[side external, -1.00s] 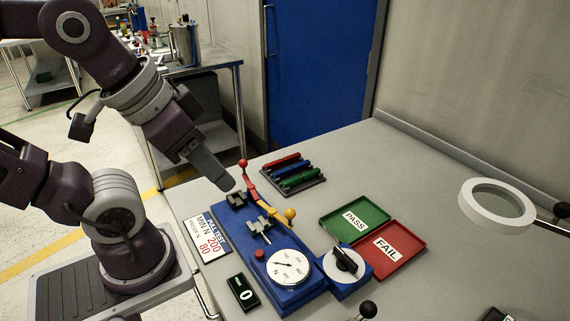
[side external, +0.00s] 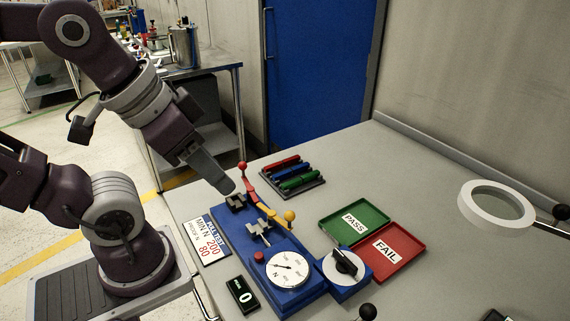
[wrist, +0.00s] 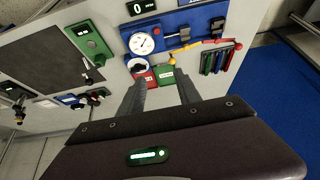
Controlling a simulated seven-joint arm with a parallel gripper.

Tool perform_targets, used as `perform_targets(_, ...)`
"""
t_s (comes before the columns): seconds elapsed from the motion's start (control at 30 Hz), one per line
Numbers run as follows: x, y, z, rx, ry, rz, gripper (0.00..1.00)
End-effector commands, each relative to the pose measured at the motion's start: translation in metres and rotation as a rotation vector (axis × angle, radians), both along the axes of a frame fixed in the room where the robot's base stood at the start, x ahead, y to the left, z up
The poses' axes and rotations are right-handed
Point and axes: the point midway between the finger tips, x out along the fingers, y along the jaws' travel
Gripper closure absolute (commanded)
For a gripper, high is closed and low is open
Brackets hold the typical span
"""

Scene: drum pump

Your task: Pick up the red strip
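The red strip (side external: 281,162) lies in the dark rack (side external: 318,183) on the table, at the back of a row with a blue strip (side external: 288,171) and a green strip (side external: 298,181). In the wrist view the red strip (wrist: 230,58) is at the right end of the rack. My gripper (side external: 227,187) is in the air to the left of the rack, by the blue test machine, and clear of the strips. In the wrist view my gripper (wrist: 166,88) has its two fingers spread apart with nothing between them.
The blue machine (side external: 290,298) with dial, clamps, a red-ball lever (side external: 242,165) and a yellow-ball lever (side external: 290,214) stands left of the rack. A green PASS tray (side external: 374,208) and red FAIL tray (side external: 414,247) lie to the right. A magnifier ring (side external: 497,222) overhangs the table's right side.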

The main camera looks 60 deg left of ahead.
Motion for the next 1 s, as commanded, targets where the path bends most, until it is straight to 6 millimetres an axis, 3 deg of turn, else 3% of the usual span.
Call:
perform_targets(0.17, 0.011, 0.003, 0.003, 0.014, 0.009, 0.004, 0.6)
perform_targets(0.27, 0.055, 0.015, 0.01, 0.058, 0.041, 0.006, 0.6)
perform_targets(0.37, 0.123, 0.045, 0.006, 0.102, 0.085, -0.006, 0.6)
perform_targets(0.5, 0.218, 0.113, -0.033, 0.108, 0.133, -0.031, 0.6)
perform_targets(0.63, 0.279, 0.193, -0.099, 0.065, 0.14, -0.036, 0.6)
perform_targets(0.7, 0.297, 0.231, -0.135, 0.04, 0.129, -0.028, 0.6)
perform_targets(0.8, 0.308, 0.27, -0.173, 0.013, 0.11, -0.01, 0.6)
perform_targets(0.9, 0.311, 0.289, -0.193, 0.002, 0.099, 0.0, 0.6)
perform_targets(1.0, 0.315, 0.293, -0.206, 0.0, 0.097, 0.001, 0.6)
